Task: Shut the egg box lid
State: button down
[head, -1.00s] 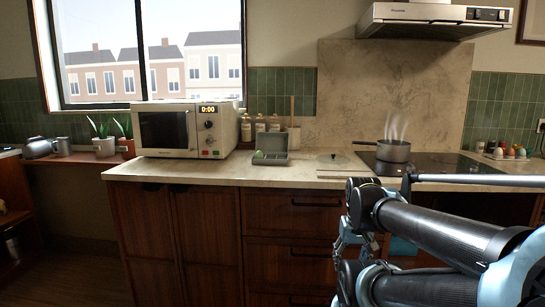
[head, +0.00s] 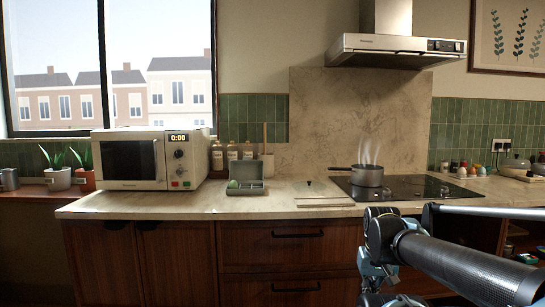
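The egg box (head: 246,187) is a small grey carton on the counter, just right of the microwave. Its lid (head: 246,169) stands raised at the back, so the box is open. A green egg (head: 233,184) shows at its left side. My arm reaches in from the lower right, in front of the counter and well apart from the box. The folded arm links show there, but the gripper's fingertips cannot be made out, so its state is unclear.
The counter (head: 200,205) has a white microwave (head: 153,159) on the left. A glass lid (head: 309,187) and thin sticks (head: 325,201) lie right of the box. A steaming saucepan (head: 367,176) stands on the black hob (head: 415,186). Bottles (head: 232,153) stand behind the box.

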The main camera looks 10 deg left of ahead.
aim_at(246, 169)
jog(key=z, duration=1.35)
jog(key=k, duration=1.3)
jog(key=u, duration=1.65)
jog(key=i, duration=1.05)
